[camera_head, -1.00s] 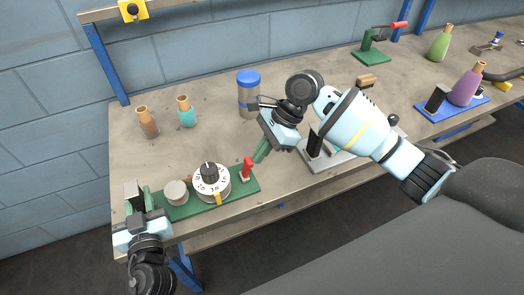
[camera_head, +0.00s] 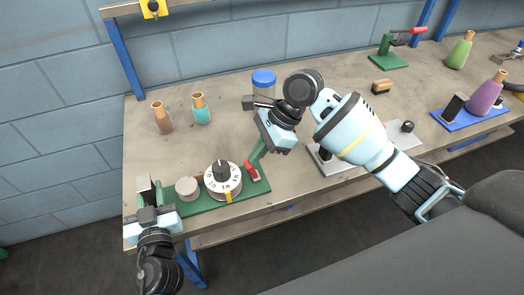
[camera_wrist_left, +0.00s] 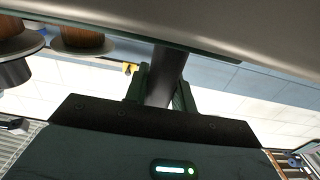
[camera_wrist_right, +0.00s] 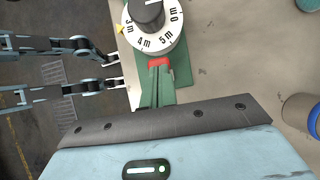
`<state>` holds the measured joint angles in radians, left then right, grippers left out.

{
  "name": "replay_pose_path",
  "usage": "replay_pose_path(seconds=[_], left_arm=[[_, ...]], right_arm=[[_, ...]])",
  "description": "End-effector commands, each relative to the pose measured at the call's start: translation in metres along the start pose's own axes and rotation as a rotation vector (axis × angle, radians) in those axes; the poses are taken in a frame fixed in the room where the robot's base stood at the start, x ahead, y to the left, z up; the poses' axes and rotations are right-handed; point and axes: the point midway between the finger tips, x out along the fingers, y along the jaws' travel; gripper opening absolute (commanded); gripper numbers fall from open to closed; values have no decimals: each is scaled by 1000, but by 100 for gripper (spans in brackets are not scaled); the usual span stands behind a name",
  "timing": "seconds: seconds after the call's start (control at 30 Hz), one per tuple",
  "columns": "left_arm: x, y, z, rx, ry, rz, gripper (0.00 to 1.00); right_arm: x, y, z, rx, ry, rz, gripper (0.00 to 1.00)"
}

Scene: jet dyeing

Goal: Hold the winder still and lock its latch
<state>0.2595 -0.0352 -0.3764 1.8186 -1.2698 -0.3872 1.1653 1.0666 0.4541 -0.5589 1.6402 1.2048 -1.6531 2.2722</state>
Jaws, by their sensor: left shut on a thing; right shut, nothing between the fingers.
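The winder is a green base (camera_head: 259,187) at the table's front left edge, carrying a white numbered dial (camera_head: 222,181) with a black knob and a pale round drum (camera_head: 187,187). Its red latch (camera_head: 252,170) lies low at the right of the dial; it also shows in the right wrist view (camera_wrist_right: 159,62). My left gripper (camera_head: 150,184) is at the base's left end, shut on a dark bar (camera_wrist_left: 166,75) seen in the left wrist view. My right gripper (camera_head: 255,160) is shut and empty, its green fingertips at the latch, apparently touching it; they partly hide it.
A brown bottle (camera_head: 161,118) and a teal bottle (camera_head: 201,109) stand behind the winder. A blue-lidded jar (camera_head: 263,80) stands behind my right gripper. A grey plate (camera_head: 330,164) lies under my right arm. The table between bottles and winder is clear.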

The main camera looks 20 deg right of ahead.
Motion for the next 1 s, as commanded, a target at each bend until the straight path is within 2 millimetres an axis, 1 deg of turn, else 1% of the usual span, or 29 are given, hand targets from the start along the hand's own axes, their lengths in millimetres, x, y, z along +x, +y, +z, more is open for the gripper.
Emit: replay_pose_path(seconds=[0.27,0.6,1.0], left_arm=[[0,0,0,-1,1,0,2],[0,0,0,-1,1,0,2],[0,0,0,-1,1,-1,2]], right_arm=[[-2,0,1,0,0,-1,0],[-13,0,8,0,0,-1,0],[-16,0,6,1,1,-1,0]])
